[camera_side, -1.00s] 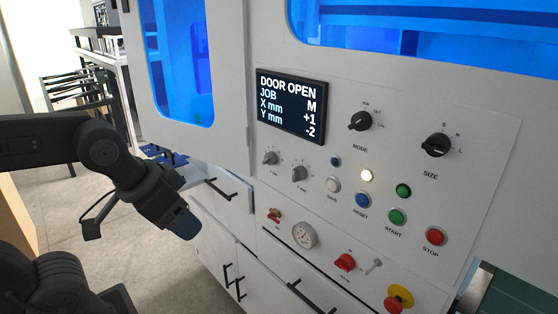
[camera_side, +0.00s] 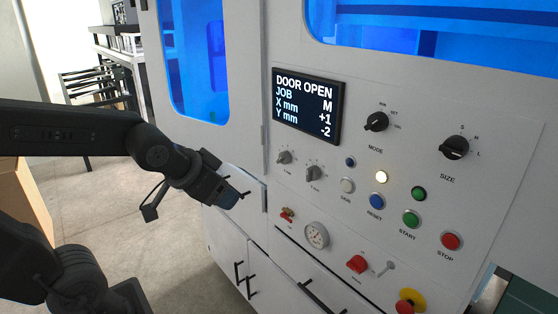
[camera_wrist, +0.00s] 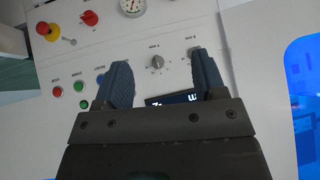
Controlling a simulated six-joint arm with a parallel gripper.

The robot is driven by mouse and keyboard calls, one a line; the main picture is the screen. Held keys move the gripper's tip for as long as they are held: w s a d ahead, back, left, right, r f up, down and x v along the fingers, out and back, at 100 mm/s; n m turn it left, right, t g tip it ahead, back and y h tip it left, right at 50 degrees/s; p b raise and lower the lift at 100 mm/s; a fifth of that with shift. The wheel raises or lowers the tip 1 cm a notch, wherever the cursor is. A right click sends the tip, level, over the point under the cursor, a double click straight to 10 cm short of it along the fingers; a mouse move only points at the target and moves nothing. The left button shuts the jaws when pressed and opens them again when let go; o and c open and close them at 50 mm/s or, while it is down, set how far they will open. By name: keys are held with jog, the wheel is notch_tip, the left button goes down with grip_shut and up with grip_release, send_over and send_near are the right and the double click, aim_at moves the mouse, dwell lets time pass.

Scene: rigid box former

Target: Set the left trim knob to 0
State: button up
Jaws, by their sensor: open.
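The left trim knob (camera_side: 284,157) is a small grey knob on the white panel, under the display. The right trim knob (camera_side: 313,173) sits just to its right and below. The display (camera_side: 307,105) reads DOOR OPEN, JOB M, X mm +1, Y mm -2. My gripper (camera_side: 234,195) is left of and below both knobs, apart from the panel. In the wrist view my gripper (camera_wrist: 160,76) is open and empty. One grey knob, apparently the right trim knob, shows between the fingers; the right-hand finger seems to cover most of the other.
To the right are the MODE knob (camera_side: 376,121), SIZE knob (camera_side: 454,147) and several buttons. Below are a gauge (camera_side: 316,235), a red knob (camera_side: 357,263) and a yellow-and-red stop button (camera_side: 410,300).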

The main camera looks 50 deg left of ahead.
jog(key=w+a+f+t+y, duration=0.1)
jog(key=w+a+f+t, duration=0.15)
jog(key=w+a, duration=0.5)
jog(key=m+t+h, duration=0.3)
jog(key=t+h, duration=0.1)
jog(key=t, duration=0.3)
send_near(279, 160)
jog(key=shift+t, duration=0.25)
jog(key=w, duration=1)
jog(key=shift+d+f, duration=0.2)
jog(key=shift+d, duration=0.05)
jog(key=c, duration=0.9)
